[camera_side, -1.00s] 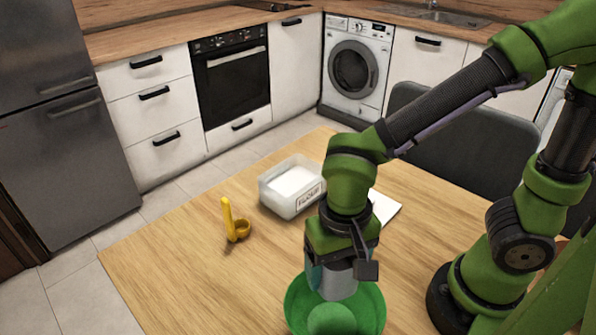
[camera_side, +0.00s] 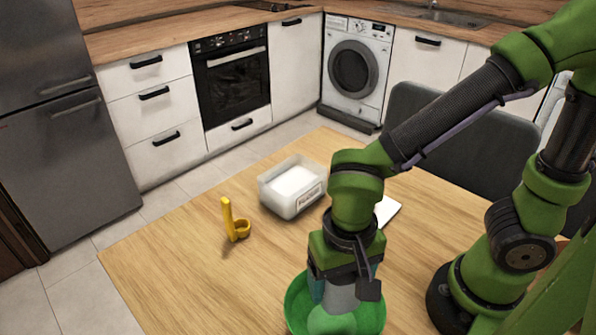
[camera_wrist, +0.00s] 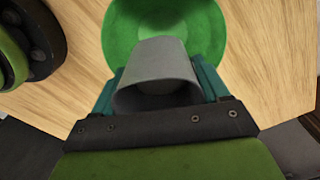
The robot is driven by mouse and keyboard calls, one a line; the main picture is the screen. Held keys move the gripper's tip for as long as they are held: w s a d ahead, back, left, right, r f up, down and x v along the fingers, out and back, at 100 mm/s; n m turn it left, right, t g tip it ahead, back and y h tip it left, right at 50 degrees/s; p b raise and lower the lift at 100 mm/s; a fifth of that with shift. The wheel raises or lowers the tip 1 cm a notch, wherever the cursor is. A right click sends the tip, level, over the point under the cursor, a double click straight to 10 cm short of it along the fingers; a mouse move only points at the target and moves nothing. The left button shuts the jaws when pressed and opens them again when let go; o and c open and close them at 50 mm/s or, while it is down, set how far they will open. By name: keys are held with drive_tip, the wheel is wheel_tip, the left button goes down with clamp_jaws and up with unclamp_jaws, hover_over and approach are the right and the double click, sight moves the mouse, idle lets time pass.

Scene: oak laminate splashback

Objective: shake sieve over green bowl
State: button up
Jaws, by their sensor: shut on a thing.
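The sieve (camera_side: 342,298) is a grey, cup-like cylinder. My gripper (camera_side: 338,288) is shut on it, with a teal finger on each side, and holds it over the green bowl (camera_side: 375,322). In the wrist view the sieve (camera_wrist: 157,72) sits between the teal fingers of my gripper (camera_wrist: 158,88), with the green bowl (camera_wrist: 205,25) beneath and beyond it. The bowl stands on the wooden table. A paler green rounded patch shows inside the bowl; I cannot tell what it is. The sieve's contents are hidden in shadow.
A translucent labelled tub (camera_side: 292,188) with white contents stands further back on the table (camera_side: 180,255). A yellow scoop (camera_side: 234,222) with an upright handle is left of it. A white sheet (camera_side: 387,210) lies partly behind my arm. The table's left part is clear.

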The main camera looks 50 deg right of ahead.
drive_tip(key=shift+d, duration=0.4)
drive_tip(key=shift+a, duration=1.55)
drive_tip(key=w+d+r+n, duration=0.3)
drive_tip(key=w+d+r, duration=0.1)
drive_tip(key=w+d, duration=0.5)
drive_tip(key=w+d+r+n, duration=0.2)
drive_tip(key=w+d+r, duration=0.2)
drive_tip(key=w+d, duration=0.5)
drive_tip(key=shift+w+d+n, duration=0.4)
drive_tip(key=shift+d, duration=1.45)
